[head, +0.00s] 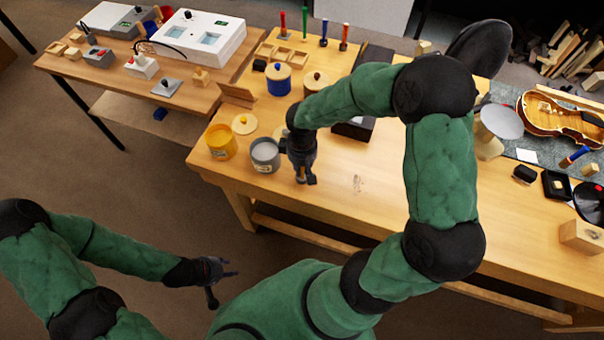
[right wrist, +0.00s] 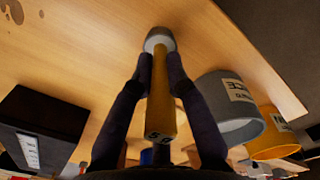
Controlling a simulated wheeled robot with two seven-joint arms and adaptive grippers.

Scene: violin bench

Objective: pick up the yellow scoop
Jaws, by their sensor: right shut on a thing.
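The yellow scoop (right wrist: 160,105) shows in the right wrist view, a yellow bar with a grey rounded end (right wrist: 160,39) away from the camera. My right gripper (right wrist: 160,68) is shut on it, one finger on each side. In the head view my right gripper (head: 305,180) points down over the bench, just right of the grey pot; the scoop is mostly hidden there. I cannot tell whether its grey end touches the bench top. My left gripper (head: 222,278) is open and empty, off the bench at the lower left.
The grey pot (head: 265,157) and yellow pot (head: 220,142) stand left of my right gripper; the grey pot also shows in the right wrist view (right wrist: 225,128). A dark box (right wrist: 38,128) is on the other side.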

